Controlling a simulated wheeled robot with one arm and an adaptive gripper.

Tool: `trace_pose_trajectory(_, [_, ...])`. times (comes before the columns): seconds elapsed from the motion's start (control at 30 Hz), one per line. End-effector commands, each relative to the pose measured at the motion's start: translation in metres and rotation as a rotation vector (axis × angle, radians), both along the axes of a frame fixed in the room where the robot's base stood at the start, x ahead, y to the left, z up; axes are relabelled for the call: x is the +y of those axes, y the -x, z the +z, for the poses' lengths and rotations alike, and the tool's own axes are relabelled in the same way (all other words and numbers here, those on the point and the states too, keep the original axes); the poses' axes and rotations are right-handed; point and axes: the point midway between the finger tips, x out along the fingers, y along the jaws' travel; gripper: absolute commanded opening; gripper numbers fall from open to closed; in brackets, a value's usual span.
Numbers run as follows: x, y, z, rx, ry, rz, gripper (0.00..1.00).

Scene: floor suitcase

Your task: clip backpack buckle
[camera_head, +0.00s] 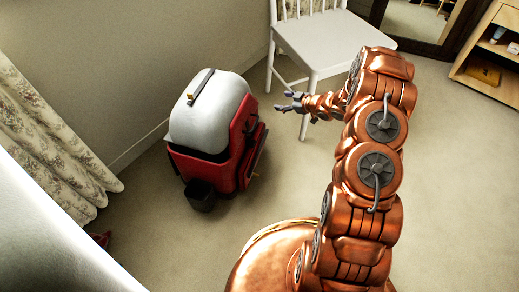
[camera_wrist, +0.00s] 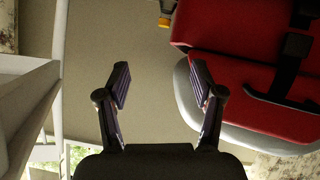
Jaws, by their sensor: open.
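A red and white backpack (camera_head: 212,135) stands upright on the floor, left of my gripper. A dark strap with a small yellow piece (camera_head: 190,96) lies over its white top. Another dark piece with a yellow end (camera_wrist: 165,20) shows at the top edge, left of the red side. My gripper (camera_head: 287,102) is open and empty, apart from the backpack. Its spread fingers (camera_wrist: 158,85) show in the wrist view. I cannot tell whether the buckle is clipped.
A white chair (camera_head: 330,45) stands close behind my gripper; white parts of it fill the left of the wrist view. A floral curtain (camera_head: 45,145) hangs at left. A wooden shelf (camera_head: 490,75) is at upper right. Carpet in front of the backpack is clear.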

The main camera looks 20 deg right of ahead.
Motion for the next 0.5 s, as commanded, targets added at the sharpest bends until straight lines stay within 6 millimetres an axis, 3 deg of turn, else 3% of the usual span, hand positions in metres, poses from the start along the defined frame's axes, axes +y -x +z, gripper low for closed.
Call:
trace_pose_trajectory(0.03, [0.004,0.007,-0.023,-0.013,-0.038,0.029,0.67])
trace_pose_trajectory(0.2, [0.024,0.036,-0.068,-0.065,-0.174,0.135,0.67])
trace_pose_trajectory(0.5, [0.053,0.103,-0.121,-0.139,-0.420,0.287,0.67])
